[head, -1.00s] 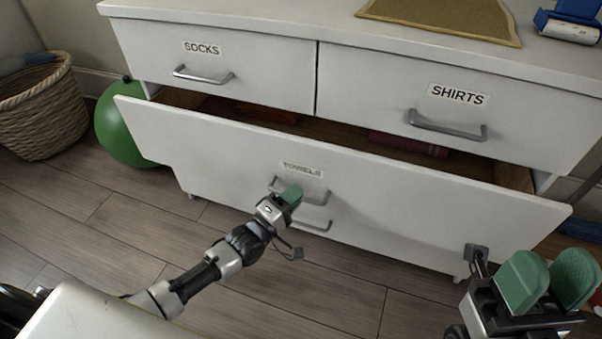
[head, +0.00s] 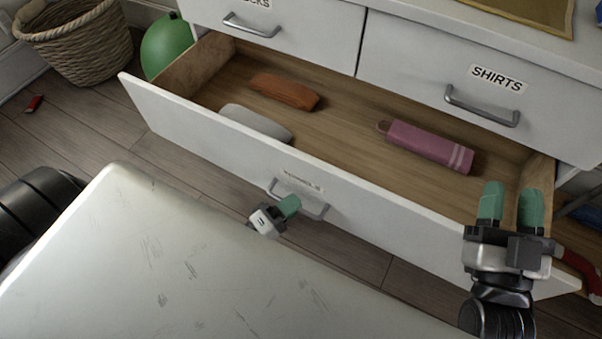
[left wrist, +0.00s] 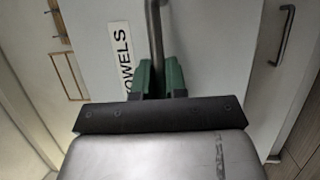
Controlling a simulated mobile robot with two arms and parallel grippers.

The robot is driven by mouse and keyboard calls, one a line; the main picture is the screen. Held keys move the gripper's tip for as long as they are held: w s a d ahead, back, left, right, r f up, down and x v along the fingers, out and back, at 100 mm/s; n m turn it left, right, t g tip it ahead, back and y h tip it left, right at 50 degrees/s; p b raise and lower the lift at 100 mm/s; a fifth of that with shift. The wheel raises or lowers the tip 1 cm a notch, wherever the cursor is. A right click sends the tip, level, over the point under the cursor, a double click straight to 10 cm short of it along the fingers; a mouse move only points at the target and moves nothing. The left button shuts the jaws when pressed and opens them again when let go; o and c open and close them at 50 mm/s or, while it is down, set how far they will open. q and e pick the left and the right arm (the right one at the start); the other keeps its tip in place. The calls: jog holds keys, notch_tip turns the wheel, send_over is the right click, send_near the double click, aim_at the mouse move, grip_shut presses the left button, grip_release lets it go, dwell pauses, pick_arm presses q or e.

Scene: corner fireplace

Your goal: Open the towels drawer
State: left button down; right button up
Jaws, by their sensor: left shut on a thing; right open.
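The towels drawer (head: 370,216) is pulled well out of the white dresser, and its wooden inside shows. In the head view its label is partly blurred; in the left wrist view the label (left wrist: 124,60) reads "OWELS". My left gripper (head: 290,206) is shut on the towels drawer's metal handle (head: 318,211); the handle also runs between the green fingers in the left wrist view (left wrist: 155,45). Inside lie a rolled orange towel (head: 284,91), a grey-white one (head: 255,123) and a pink one (head: 430,146). My right gripper (head: 511,205) is open and empty, over the drawer's front right part.
The socks drawer (head: 310,35) and shirts drawer (head: 420,60) above are closed. A wicker basket (head: 85,45) and a green ball (head: 166,45) stand at the left. A small red object (head: 34,103) lies on the floor.

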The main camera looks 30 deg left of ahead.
pick_arm(q)
jog(key=shift+s+a+p, duration=0.1)
jog(key=shift+s+p, duration=0.3)
jog(key=shift+s, duration=1.5)
pick_arm(e)
jog(key=shift+w+d+f+g+h, duration=0.1)
jog(key=shift+f+g+h, duration=0.1)
jog(key=shift+f+g, duration=0.35)
jog(key=shift+w+d+f+g+h, duration=0.1)
jog(key=shift+w+f+g+h, duration=0.1)
jog(key=shift+f+g, duration=0.35)
jog(key=shift+w+f+g+h, duration=0.1)
jog(key=shift+f+g+h, duration=0.1)
jog(key=shift+f+g, duration=0.3)
jog(key=shift+f, duration=0.1)
pick_arm(q)
jog(key=c, duration=1.2)
grip_release()
jog(key=p+v, duration=0.1)
jog(key=v, duration=1)
pick_arm(e)
jog(key=f, duration=0.1)
jog(key=f+g, duration=0.2)
jog(key=shift+s+d+h, duration=0.2)
jog(key=shift+d+h, duration=0.1)
jog(key=shift+h, duration=0.1)
